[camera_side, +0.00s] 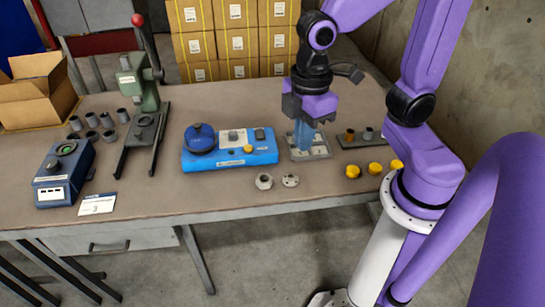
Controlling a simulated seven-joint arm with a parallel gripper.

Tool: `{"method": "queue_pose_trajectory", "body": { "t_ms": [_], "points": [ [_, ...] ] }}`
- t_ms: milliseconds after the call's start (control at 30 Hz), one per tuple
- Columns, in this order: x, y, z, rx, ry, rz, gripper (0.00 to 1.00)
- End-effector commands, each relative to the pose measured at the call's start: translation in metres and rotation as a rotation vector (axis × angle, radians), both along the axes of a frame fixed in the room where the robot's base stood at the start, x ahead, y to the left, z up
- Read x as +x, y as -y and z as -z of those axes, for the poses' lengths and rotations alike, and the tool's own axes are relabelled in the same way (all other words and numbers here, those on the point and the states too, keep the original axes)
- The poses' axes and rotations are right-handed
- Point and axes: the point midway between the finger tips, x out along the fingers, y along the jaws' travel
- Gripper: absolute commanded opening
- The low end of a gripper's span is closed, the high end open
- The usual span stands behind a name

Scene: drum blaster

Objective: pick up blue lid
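A round dark blue lid (200,138) sits on the left end of a blue box-shaped device (230,155), which also has a grey knob and a yellow button on top. My gripper (304,122) points down to the right of the device, apart from the lid. Below it is a blue upright piece (303,136) over a grey metal plate (306,152). I cannot tell whether that piece is between the fingers or stands beneath them. The fingertips are too small and overlapped to read.
A green press with a red-knobbed lever (150,90) stands left of the device. Several grey cylinders (92,120), a dark blue meter box (65,175) and a card (97,204) lie further left. Two metal rings (264,181) and yellow caps (352,171) lie in front.

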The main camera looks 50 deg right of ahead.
Motion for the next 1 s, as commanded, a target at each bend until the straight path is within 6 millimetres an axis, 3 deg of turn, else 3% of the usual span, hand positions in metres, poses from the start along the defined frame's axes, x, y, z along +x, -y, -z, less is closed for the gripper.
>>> {"method": "queue_pose_trajectory", "body": {
  "t_ms": [100,267,300,467,833,1000],
  "points": [
    [-0.036,0.021,0.006,0.005,0.0,0.038,0.0],
    [-0.062,0.039,0.012,0.007,-0.003,0.075,0.0],
    [-0.066,0.041,0.014,0.007,-0.004,0.082,0.07],
    [-0.071,0.045,0.015,0.007,-0.004,0.09,0.59],
    [-0.069,0.043,0.015,0.007,-0.004,0.093,0.59],
    [-0.048,0.028,0.008,0.006,-0.002,0.184,0.59]
  ]
}}
